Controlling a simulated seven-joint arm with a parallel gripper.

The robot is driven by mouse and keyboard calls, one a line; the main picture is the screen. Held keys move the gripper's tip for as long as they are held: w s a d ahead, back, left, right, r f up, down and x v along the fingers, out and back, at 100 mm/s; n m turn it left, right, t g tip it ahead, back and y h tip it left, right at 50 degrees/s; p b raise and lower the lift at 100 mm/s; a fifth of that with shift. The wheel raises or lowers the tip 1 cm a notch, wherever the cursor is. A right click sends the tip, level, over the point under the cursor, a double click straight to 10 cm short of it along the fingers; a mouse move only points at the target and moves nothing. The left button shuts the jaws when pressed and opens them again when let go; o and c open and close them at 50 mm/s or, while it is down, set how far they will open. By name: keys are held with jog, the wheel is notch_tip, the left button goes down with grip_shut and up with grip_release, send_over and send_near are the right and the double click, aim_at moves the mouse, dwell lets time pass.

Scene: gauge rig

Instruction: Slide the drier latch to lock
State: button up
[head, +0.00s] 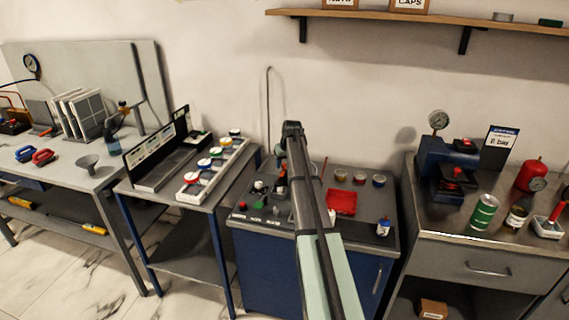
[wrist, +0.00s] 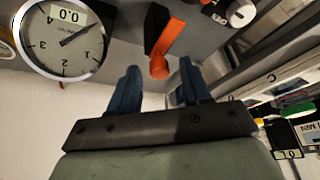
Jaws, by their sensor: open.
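In the wrist view my gripper (wrist: 160,82) is open, with two blue fingers apart and nothing between them. An orange lever (wrist: 168,42) with a rounded end and a dark mount shows just beyond the fingertips, near the gap. I cannot tell whether it is the drier latch, and no label marks it. A round white dial gauge (wrist: 62,38) with a 0.0 readout is at the upper left. In the head view my arm reaches over the blue cabinet, and my fingers cannot be made out there.
The blue cabinet (head: 262,270) carries small parts, a red tray (head: 342,202) and a small blue-and-white bottle (head: 383,227). A side bench with a long white tray (head: 212,170) stands left. The right bench holds a blue machine (head: 447,165), a green can (head: 484,213) and a red gauge vessel (head: 531,175).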

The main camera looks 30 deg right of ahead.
grip_shut()
dwell(0.3)
dwell(0.3)
